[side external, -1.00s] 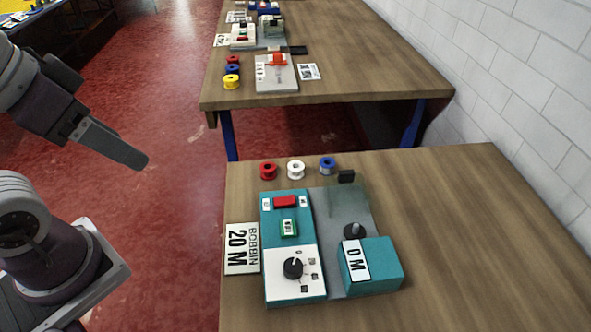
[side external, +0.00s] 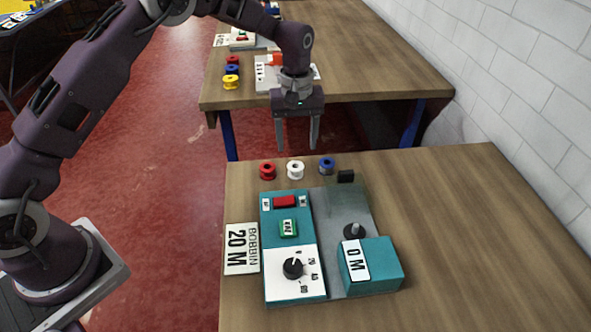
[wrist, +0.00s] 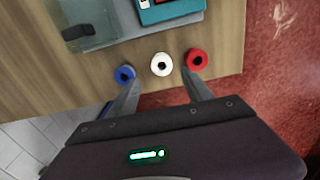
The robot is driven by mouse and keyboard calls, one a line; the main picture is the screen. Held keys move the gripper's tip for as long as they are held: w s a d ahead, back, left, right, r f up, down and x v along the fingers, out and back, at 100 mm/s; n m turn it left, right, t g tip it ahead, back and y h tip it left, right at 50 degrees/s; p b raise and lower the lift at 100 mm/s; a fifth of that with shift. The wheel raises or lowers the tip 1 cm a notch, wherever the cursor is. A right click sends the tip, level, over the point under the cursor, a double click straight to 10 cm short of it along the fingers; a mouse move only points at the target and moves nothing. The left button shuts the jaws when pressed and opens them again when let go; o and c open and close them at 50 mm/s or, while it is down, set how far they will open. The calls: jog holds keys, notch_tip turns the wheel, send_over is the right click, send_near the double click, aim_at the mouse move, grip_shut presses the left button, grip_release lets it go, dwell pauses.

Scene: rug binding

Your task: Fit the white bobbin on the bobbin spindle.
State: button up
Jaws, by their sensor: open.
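The white bobbin (side external: 295,170) stands on the near table between a red bobbin (side external: 267,171) and a blue bobbin (side external: 327,166). My gripper (side external: 298,148) points down, open and empty, above the far edge of the table near the white bobbin. In the wrist view the white bobbin (wrist: 161,64) lies ahead of and between my fingertips (wrist: 162,78), apart from them. The bobbin spindle (side external: 354,230) is a short grey post on a dark round base, bare, on the grey plate of the machine.
The teal winder has a control panel (side external: 294,270) with a knob and a teal box (side external: 373,265) marked "0 M" close beside the spindle. A small black block (side external: 346,176) sits at the plate's far edge. A "BOBBIN 20 M" card (side external: 241,249) lies left. The table's right side is clear.

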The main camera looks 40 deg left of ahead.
aim_at(295, 165)
notch_tip(295, 165, down, 8)
jog(key=shift+s+a+f, duration=0.1)
jog(key=shift+s, duration=0.05)
grip_shut()
dwell(0.3)
notch_tip(295, 165, up, 10)
jog(key=d, duration=0.3)
jog(key=s+d, duration=0.1)
jog(key=d, duration=0.2)
jog(key=s+d, duration=0.1)
jog(key=d, duration=0.3)
jog(key=shift+r, duration=0.4)
jog(key=s+d, duration=0.5)
jog(key=d, duration=0.6)
jog(key=shift+d+r, duration=0.25)
jog(key=shift+r, duration=0.05)
